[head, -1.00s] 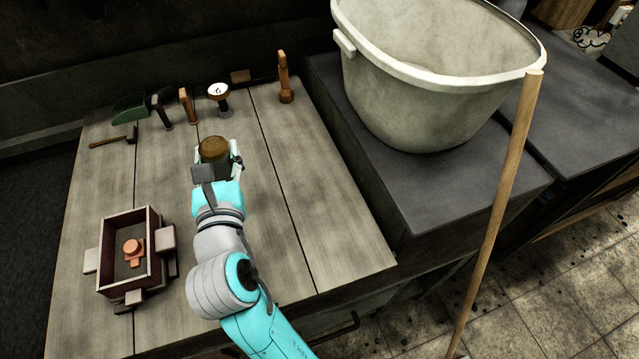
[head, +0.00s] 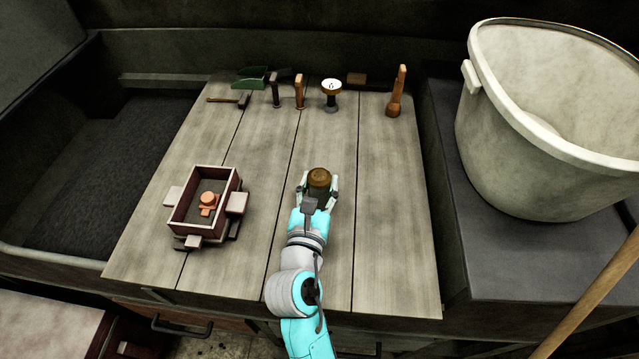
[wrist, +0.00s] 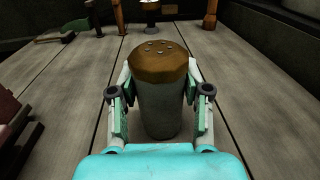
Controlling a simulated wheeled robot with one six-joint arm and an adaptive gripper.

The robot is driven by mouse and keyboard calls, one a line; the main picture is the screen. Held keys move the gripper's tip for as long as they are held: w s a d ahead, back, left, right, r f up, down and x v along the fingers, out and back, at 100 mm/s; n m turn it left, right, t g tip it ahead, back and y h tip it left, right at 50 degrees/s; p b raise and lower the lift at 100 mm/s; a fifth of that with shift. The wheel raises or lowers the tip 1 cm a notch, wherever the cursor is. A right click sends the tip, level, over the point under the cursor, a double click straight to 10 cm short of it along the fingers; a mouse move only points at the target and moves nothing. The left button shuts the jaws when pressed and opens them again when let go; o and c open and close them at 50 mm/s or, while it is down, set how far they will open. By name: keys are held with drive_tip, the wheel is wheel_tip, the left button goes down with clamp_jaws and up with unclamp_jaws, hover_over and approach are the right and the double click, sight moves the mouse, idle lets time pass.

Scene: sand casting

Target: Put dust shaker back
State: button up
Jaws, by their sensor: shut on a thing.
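The dust shaker (head: 319,178) is a dark grey cylinder with a brown, perforated cap. It also shows upright in the middle of the wrist view (wrist: 160,108). My gripper (head: 318,190) is shut around the shaker's body, with one finger on each side, as the wrist view (wrist: 160,100) shows too. The shaker is over the middle of the wooden table (head: 265,150), in front of the row of tools. I cannot tell whether its base touches the boards. Its lower front is partly hidden by my wrist.
A wooden moulding box (head: 188,213) with an orange pattern (head: 208,200) stands left. Along the back are a green scoop (head: 250,78), a hammer (head: 230,100), several handled tools and a round-topped tool (head: 331,92). A large pale bucket (head: 540,130) stands right. Boards between are clear.

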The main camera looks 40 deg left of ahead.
drive_tip(key=shift+f, duration=0.1)
drive_tip(key=o, duration=1)
drive_tip(key=shift+f, duration=0.1)
